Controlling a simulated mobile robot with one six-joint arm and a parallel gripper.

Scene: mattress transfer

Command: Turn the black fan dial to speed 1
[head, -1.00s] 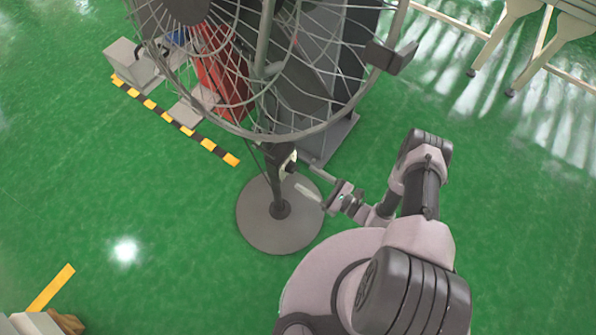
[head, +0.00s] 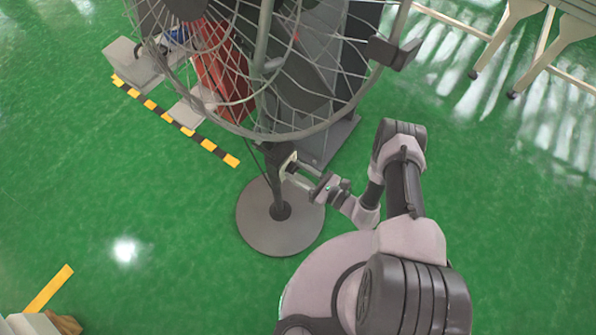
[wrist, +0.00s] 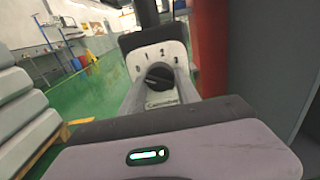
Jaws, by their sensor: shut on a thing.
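The fan (head: 262,130) stands on a round grey base (head: 278,230), with its wire cage above my gripper. In the wrist view the black dial (wrist: 159,76) sits on a light control plate (wrist: 157,56) with printed marks; a "2" is at the top middle, with other marks on both sides. My gripper (wrist: 160,88) reaches the dial with one finger on each side and is shut on it. In the head view my gripper (head: 298,174) meets the control box on the pole from the right. The dial itself is too small to see there. Its exact setting is hard to tell.
The fan cage overhangs the pole and control box. Behind are a grey cabinet (head: 335,130) and a red object (head: 222,75). A yellow-black striped line (head: 175,122) runs at the left.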

